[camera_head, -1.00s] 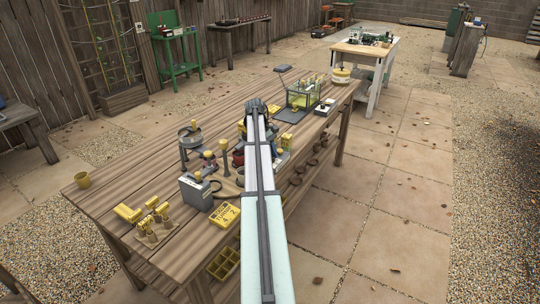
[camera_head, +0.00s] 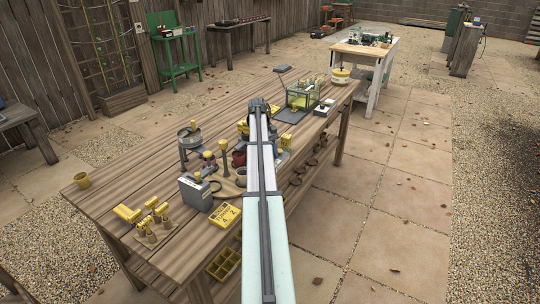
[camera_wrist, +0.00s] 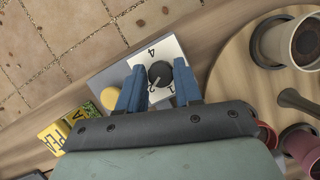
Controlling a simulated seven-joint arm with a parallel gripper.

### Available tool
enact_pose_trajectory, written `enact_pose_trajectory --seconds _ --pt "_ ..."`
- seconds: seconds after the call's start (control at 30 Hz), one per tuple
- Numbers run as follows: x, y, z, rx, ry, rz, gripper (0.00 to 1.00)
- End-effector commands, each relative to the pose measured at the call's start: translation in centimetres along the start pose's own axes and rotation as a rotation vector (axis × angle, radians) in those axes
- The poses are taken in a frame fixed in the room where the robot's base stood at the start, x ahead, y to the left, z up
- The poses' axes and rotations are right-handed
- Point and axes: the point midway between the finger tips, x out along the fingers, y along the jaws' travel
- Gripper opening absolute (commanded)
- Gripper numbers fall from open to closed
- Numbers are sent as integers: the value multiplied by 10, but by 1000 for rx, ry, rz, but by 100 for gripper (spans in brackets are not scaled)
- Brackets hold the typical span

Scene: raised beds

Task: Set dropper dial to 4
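The dropper dial is a black round knob (camera_wrist: 160,73) on a white plate (camera_wrist: 146,55) with printed numerals, in the wrist view. A 4 shows toward the plate's far edge, and a 2 and a 1 show on the near side. The knob's pale pointer mark appears to face the 2. My gripper (camera_wrist: 159,82) has two blue fingers spread apart, with the knob in line with the gap between them; contact cannot be told. In the head view my gripper (camera_head: 260,107) is over the far half of the table, and the arm hides the dial.
A yellow button (camera_wrist: 110,97) sits left of the fingers. A yellow lettered box (camera_wrist: 68,127) lies further left. A round wooden board (camera_wrist: 232,70) with pots is on the right. On the wooden table (camera_head: 130,190) stand a grey device (camera_head: 196,192) and a glass tank (camera_head: 303,97).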

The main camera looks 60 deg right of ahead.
Motion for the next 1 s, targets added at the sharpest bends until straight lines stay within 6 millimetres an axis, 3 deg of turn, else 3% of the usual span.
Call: enact_pose_trajectory --seconds 0.23,0.63,1.0 --pt "0 0 0 -1 1 0 56" --pt "0 -2 0 -48 1 19 56" --pt "1 -4 1 -332 1 137 56"
